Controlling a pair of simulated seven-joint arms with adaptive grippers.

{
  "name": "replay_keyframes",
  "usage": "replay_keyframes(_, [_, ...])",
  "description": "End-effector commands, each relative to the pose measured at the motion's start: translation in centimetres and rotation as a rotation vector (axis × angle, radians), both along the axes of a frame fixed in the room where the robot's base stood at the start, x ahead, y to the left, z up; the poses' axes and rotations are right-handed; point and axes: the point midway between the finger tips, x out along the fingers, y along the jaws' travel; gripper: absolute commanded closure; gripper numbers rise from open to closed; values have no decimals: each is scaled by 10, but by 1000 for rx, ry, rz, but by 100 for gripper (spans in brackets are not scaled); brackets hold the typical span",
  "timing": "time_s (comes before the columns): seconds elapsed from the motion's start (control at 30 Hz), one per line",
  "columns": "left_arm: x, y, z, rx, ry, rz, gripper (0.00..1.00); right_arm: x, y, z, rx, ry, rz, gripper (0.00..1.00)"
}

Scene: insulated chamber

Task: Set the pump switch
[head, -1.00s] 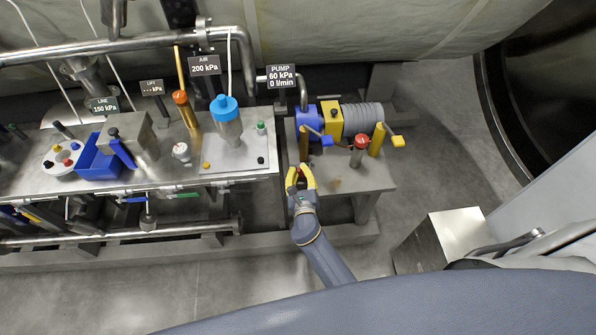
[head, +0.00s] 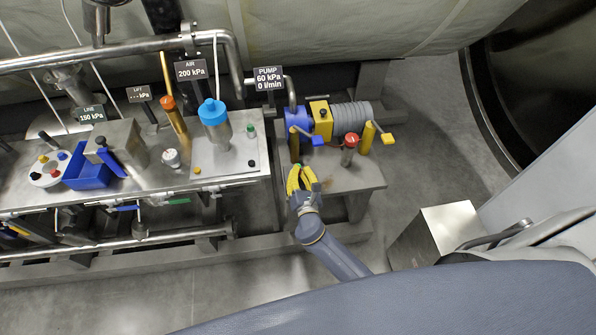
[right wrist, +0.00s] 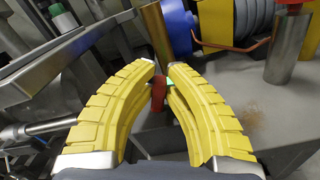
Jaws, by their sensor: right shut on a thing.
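The pump (head: 322,119) has a blue end, a yellow block and a grey ribbed motor, and stands on a grey metal bench. A small red piece with a green part (right wrist: 158,92), seemingly the pump switch, shows between my right fingers in the right wrist view. My right gripper (head: 301,168) is at the front left of the pump bench. Its yellow curved fingers, also in the right wrist view (right wrist: 160,74), are shut on this piece and hide much of it. I cannot read its setting. My left gripper is not in view.
A red-topped metal post (head: 349,148) and yellow posts with blue and yellow handles stand beside the pump. The pump sign (head: 269,79) reads 60 kPa, 0 l/min. The steel workbench (head: 215,180) is at left; a metal box (head: 435,232) is at lower right.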

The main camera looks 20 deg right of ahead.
Motion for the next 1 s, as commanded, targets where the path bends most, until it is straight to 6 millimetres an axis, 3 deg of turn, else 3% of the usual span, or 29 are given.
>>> replay_keyframes(0.6, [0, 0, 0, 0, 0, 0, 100, 0, -2, 0, 38, -7, -1, 100])
replay_keyframes(0.63, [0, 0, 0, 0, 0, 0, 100, 0, -2, 0, 38, -7, -1, 86])
replay_keyframes(0.8, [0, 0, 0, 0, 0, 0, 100, 0, -2, 0, 37, -7, -1, 67])
replay_keyframes(1.0, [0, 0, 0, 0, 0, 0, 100, 0, -2, 0, 37, -6, 0, 64])
